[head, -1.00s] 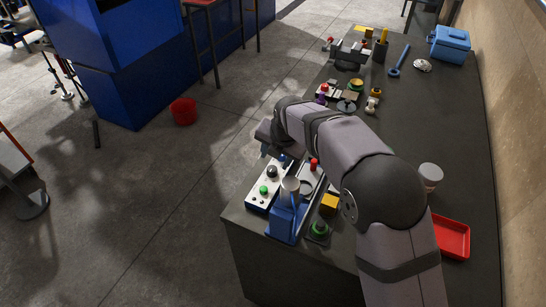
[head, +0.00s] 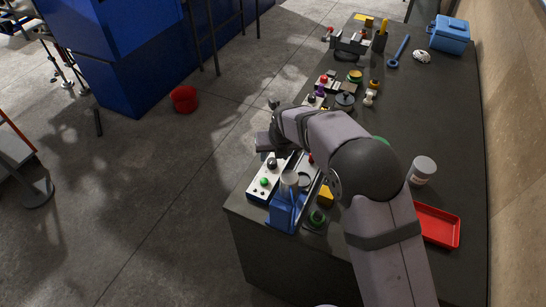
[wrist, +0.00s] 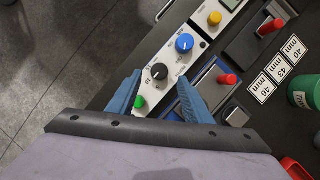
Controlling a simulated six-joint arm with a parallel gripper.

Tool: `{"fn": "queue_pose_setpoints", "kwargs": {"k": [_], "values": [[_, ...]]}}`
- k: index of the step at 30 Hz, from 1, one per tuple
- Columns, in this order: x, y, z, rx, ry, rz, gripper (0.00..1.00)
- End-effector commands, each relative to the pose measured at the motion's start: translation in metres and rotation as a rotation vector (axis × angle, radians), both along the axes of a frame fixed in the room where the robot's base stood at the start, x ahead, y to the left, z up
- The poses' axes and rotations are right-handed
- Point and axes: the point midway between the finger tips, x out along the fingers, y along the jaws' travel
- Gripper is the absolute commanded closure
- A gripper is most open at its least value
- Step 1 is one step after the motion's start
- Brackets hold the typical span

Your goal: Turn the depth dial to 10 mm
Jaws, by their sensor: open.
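A white panel (wrist: 201,32) runs diagonally across the wrist view. It carries a black dial (wrist: 160,72) with scale marks around it, a blue dial (wrist: 184,43), and a green button (wrist: 139,102). The scale figures are too small to read, and I cannot tell which dial sets depth. My gripper (wrist: 160,76) is open, its two blue fingertips on either side of the black dial. Whether they touch it, I cannot tell. In the head view the black dial (head: 272,163) shows on the panel, just below my gripper, whose fingertips are mostly hidden.
A yellow button (wrist: 215,18) sits further along the panel. Red-handled levers (wrist: 227,79) and several white "mm" labels (wrist: 276,68) lie to the right. A blue stand (head: 286,210) is close beside the panel. A red tray (head: 437,225) and white jar (head: 422,170) stand further right.

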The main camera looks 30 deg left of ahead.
Motion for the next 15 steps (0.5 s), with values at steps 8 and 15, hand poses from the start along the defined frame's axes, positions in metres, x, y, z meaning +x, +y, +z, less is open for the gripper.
{"fn": "queue_pose_setpoints", "kwargs": {"k": [8,15], "values": [[0.009,0.008,-0.027,-0.002,0.001,-0.001,0.54],[0.013,0.012,-0.041,0.000,0.000,-0.001,0.54]]}}
